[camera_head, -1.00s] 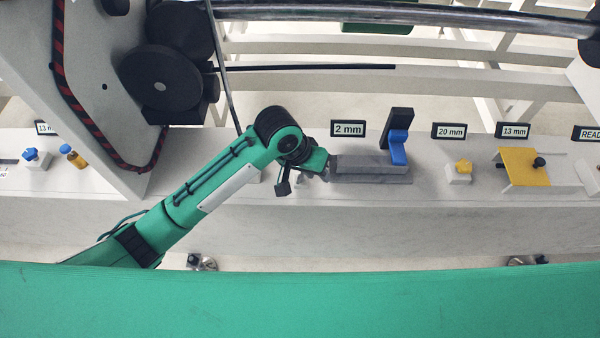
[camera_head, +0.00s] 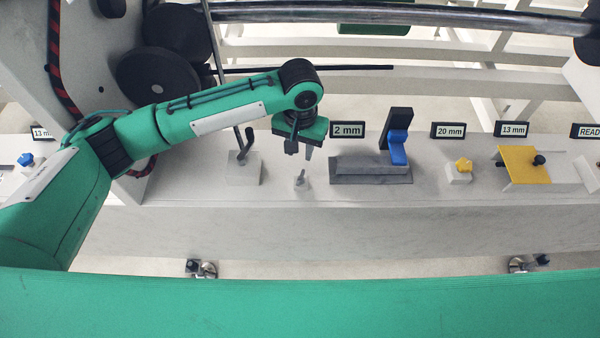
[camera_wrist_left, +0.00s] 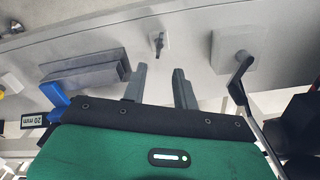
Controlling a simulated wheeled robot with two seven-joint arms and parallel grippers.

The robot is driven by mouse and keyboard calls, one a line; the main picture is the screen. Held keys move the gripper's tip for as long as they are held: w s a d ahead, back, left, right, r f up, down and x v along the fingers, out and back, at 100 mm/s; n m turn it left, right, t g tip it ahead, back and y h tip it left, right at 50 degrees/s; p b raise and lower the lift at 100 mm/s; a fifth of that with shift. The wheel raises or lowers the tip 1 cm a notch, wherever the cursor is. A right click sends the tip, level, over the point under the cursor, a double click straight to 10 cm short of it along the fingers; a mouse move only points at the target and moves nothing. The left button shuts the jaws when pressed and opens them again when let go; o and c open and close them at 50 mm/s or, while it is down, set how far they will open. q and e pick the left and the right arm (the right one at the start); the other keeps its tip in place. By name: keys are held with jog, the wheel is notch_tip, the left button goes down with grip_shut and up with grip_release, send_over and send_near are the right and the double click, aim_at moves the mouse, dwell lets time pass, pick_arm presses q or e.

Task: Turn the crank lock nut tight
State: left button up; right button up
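My left gripper (camera_head: 300,151) points down above a small pale fitting (camera_head: 300,181) with a short dark pin or lever on top. In the left wrist view my left gripper (camera_wrist_left: 160,80) is open, with nothing between its two grey fingers. That small fitting (camera_wrist_left: 159,44) shows beyond the fingertips, apart from them. A pale block with a black crank-like handle (camera_head: 244,152) stands just left of it in the head view; the handle also shows in the left wrist view (camera_wrist_left: 241,76). I cannot tell which part is the lock nut. My right gripper is not in view.
A grey stepped block (camera_head: 370,172) with a blue-and-black lever (camera_head: 398,145) stands right of the fitting, by a "2 mm" sign (camera_head: 347,130). A yellow knob (camera_head: 463,166) and yellow plate (camera_head: 524,166) are farther right. Black rollers (camera_head: 158,80) are at the left.

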aim_at(300, 177)
pick_arm(q)
notch_tip(300, 177, down, 11)
jog(key=shift+f, duration=0.2)
grip_shut()
